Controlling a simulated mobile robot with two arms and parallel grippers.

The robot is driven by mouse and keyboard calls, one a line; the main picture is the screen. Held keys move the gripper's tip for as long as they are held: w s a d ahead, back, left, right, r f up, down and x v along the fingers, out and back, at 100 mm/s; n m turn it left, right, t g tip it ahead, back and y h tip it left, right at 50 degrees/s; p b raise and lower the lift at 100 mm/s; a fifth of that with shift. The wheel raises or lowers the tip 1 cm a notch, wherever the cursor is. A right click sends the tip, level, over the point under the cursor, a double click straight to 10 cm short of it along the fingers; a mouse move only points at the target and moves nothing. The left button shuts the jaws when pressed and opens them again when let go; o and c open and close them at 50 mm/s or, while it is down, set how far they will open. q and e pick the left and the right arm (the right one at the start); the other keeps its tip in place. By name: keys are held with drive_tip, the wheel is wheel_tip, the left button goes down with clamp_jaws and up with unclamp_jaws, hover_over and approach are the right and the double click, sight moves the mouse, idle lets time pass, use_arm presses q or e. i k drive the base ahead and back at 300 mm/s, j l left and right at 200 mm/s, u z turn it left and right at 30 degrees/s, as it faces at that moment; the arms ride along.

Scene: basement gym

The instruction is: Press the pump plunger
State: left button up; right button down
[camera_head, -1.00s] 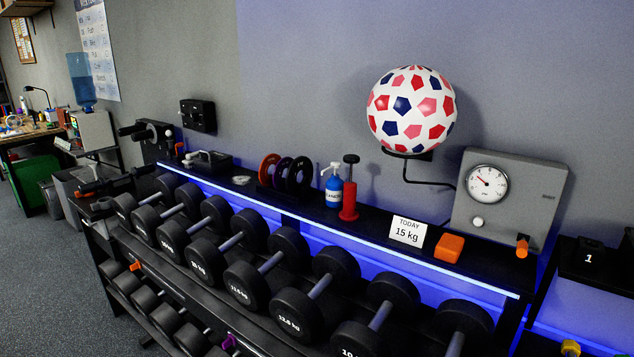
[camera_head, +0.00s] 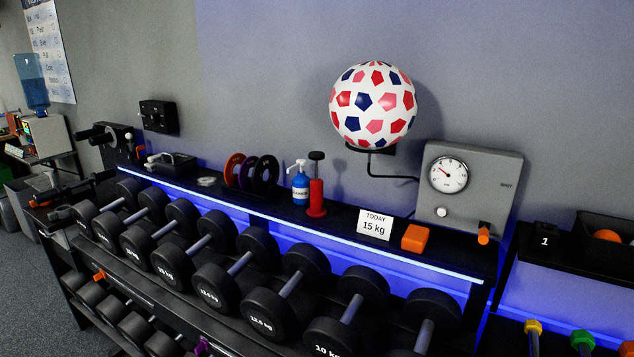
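A red pump (camera_head: 317,193) with a black plunger knob (camera_head: 316,156) stands upright on the black shelf top (camera_head: 340,217). Its knob is raised above the red body on a short rod. A blue pump bottle (camera_head: 300,187) with a white head stands just left of it. A patterned ball (camera_head: 373,104) sits on a wall holder behind and to the right, and a dark hose runs from there toward the grey gauge box (camera_head: 468,190). Neither of my grippers is in view.
Rows of black dumbbells (camera_head: 259,313) fill the rack in front of the shelf top. A "TODAY 15 kg" card (camera_head: 374,224) and an orange block (camera_head: 415,238) stand right of the pump. Coloured discs (camera_head: 250,172) stand to its left.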

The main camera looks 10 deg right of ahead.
sight(316, 156)
drive_tip(key=i+j, duration=0.2)
drive_tip(key=i+j+z, duration=0.1)
drive_tip(key=j, duration=0.35)
drive_tip(key=i+j, duration=0.3)
drive_tip(key=i+j+z, duration=0.1)
drive_tip(key=j, duration=0.25)
drive_tip(key=i+j, duration=0.25)
drive_tip(key=i+j+z, duration=0.1)
drive_tip(key=j, duration=0.35)
drive_tip(key=i+j, duration=0.25)
drive_tip(key=j, duration=0.15)
drive_tip(key=i+j+z, duration=0.1)
drive_tip(key=j, duration=0.25)
